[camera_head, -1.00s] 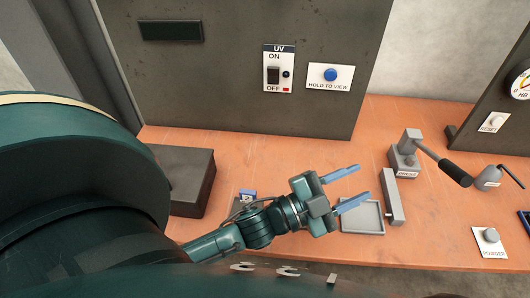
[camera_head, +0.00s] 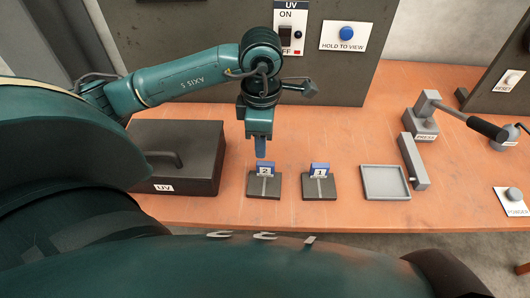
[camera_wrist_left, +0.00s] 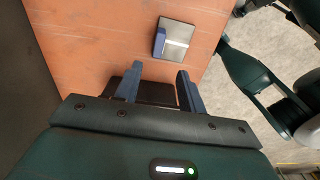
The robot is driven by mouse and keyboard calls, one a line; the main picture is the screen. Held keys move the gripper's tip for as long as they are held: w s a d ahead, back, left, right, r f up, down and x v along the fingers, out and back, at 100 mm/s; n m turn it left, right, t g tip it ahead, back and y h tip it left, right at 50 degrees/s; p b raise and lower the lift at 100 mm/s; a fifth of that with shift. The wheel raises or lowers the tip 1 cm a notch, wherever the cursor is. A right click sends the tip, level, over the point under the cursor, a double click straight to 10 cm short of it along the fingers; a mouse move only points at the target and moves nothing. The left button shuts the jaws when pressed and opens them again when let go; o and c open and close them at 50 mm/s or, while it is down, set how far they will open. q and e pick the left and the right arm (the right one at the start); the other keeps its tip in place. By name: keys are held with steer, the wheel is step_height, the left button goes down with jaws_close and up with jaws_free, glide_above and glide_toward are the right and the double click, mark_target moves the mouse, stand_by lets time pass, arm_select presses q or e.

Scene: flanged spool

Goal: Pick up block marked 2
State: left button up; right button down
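The block marked 2 (camera_head: 264,169) is small and blue with a white number face. It stands upright on a dark square stand (camera_head: 264,190) on the table, in the middle of the head view. My left gripper (camera_head: 260,148) points down just above and behind it; one blue finger shows there. In the left wrist view, the gripper (camera_wrist_left: 158,84) has its two fingers apart. A dark stand (camera_wrist_left: 157,93) shows between them, and no block can be made out there. My right gripper is not in view.
The block marked 1 (camera_head: 319,169) stands on a similar stand to the right. A dark box labelled UV (camera_head: 200,180) is close on the left. A grey tray (camera_head: 386,183) and a press (camera_head: 425,118) lie farther right. A dark panel (camera_head: 350,85) rises behind.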

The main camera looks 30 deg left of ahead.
arm_select(q)
step_height(320, 180, down, 5)
steer(key=shift+r, duration=0.1)
steer(key=shift+w+d+f, duration=0.15)
steer(key=shift+w+f, duration=0.05)
steer(key=shift+f, duration=1.2)
steer(key=shift+w+d+f, duration=0.1)
steer(key=shift+w+f, duration=0.05)
steer(key=shift+f, duration=1.2)
steer(key=shift+c, duration=0.3)
jaws_close()
steer(key=shift+r, duration=0.1)
